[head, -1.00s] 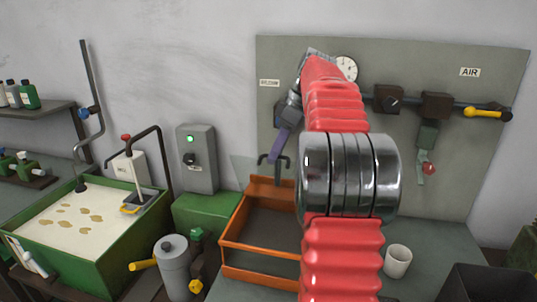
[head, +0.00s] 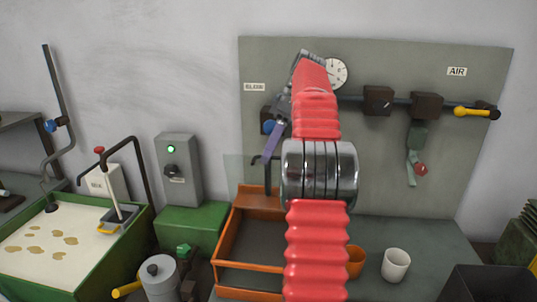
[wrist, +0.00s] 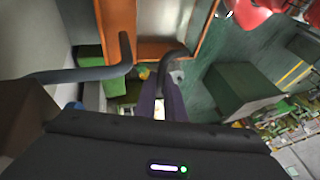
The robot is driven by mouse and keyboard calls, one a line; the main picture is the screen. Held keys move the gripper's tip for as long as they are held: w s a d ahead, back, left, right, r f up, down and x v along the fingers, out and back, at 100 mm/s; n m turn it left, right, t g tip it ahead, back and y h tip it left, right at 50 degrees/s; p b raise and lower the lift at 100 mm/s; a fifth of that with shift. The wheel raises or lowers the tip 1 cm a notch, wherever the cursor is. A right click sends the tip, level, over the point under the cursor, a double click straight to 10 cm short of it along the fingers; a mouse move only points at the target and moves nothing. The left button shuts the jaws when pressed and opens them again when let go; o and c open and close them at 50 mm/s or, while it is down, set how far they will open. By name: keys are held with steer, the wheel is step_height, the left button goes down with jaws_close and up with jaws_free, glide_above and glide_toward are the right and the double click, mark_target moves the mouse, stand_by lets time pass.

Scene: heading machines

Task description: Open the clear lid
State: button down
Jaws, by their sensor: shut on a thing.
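The clear lid (head: 237,168) shows as a faint see-through panel standing up at the back of the orange-framed box (head: 223,236). A dark bent bar (head: 268,176), which looks like its handle, rises beside it. My gripper (head: 274,150), with purple fingers, points down at the top of this bar and is shut on it. In the wrist view the purple fingers (wrist: 160,102) meet the dark bar (wrist: 174,60), with the orange box beyond. The exact grip is partly hidden, and the lid's edges are hard to make out.
My red arm hides the box's right side. An orange cup (head: 355,262) and a white cup (head: 396,265) stand to its right. A green tank of pale liquid (head: 60,238) and a grey switch box (head: 179,170) are left. Air piping (head: 420,105) runs along the back panel.

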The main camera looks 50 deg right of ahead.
steer(key=shift+w+d, duration=0.2)
steer(key=shift+w, duration=0.1)
steer(key=c, duration=1.8)
jaws_free()
steer(key=shift+d+f, duration=0.1)
steer(key=shift+d, duration=0.05)
steer(key=shift+c, duration=0.2)
